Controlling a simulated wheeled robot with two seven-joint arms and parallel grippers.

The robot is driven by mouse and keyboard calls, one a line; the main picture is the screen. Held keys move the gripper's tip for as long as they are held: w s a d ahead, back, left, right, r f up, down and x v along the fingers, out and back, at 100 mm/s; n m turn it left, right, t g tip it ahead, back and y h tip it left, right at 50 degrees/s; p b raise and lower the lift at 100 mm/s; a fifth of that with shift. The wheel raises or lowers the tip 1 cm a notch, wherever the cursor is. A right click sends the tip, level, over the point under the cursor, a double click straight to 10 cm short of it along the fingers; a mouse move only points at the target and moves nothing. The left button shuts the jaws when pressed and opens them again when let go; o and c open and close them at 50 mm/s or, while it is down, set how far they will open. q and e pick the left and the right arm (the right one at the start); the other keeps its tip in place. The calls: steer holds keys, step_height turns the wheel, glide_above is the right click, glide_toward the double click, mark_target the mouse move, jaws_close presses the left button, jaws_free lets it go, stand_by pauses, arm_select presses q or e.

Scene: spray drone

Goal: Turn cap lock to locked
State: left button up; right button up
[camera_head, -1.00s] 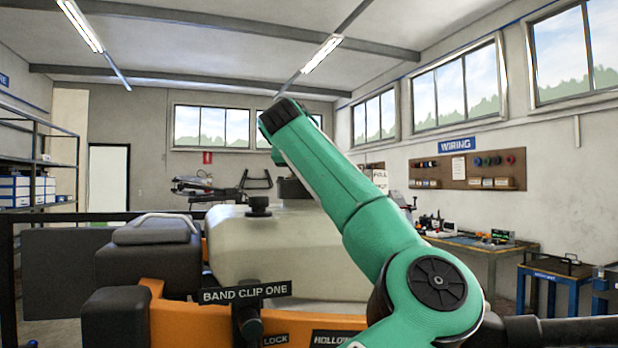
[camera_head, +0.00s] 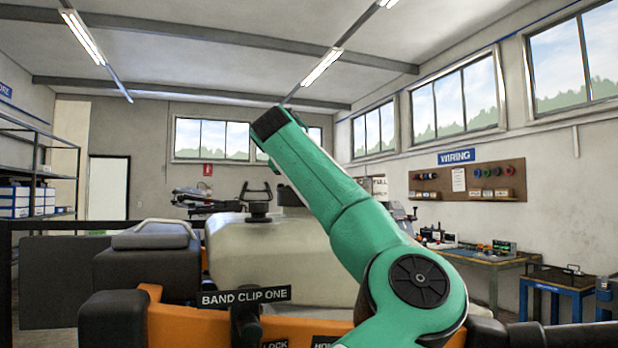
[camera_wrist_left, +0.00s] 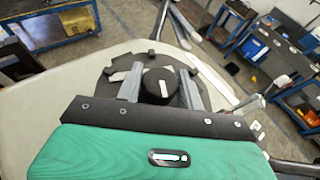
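A round black cap knob (camera_wrist_left: 160,86) with a white mark stands on a dark disc-shaped lid (camera_wrist_left: 112,84) in the left wrist view. Another white mark lies on the lid left of the knob. The two grey fingers of my left gripper (camera_wrist_left: 161,80) flank the knob, one on each side, close to its edges; I cannot tell whether they touch it. The pale tank (camera_head: 235,250) shows in the head view, with a small black cap (camera_head: 258,211) on top. My green arm hides part of the tank there. My right gripper is not in view.
A "BAND CLIP ONE" label (camera_head: 244,297) stands before the tank, above the orange frame (camera_head: 185,325). A dark block with a handle (camera_head: 150,262) stands left of the tank. A wiring bench (camera_head: 480,262) stands at the right wall.

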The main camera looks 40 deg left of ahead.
arm_select(q)
steer(key=o, duration=0.3)
steer(key=shift+s, duration=0.1)
steer(key=shift+s+d+r, duration=0.15)
steer(key=shift+s+r, duration=0.05)
steer(key=shift+s, duration=0.15)
steer(key=b+v, duration=0.2)
steer(key=v, duration=1)
steer(key=shift+s+d+r, duration=0.15)
steer(key=shift+s+d, duration=0.1)
steer(key=shift+s, duration=0.05)
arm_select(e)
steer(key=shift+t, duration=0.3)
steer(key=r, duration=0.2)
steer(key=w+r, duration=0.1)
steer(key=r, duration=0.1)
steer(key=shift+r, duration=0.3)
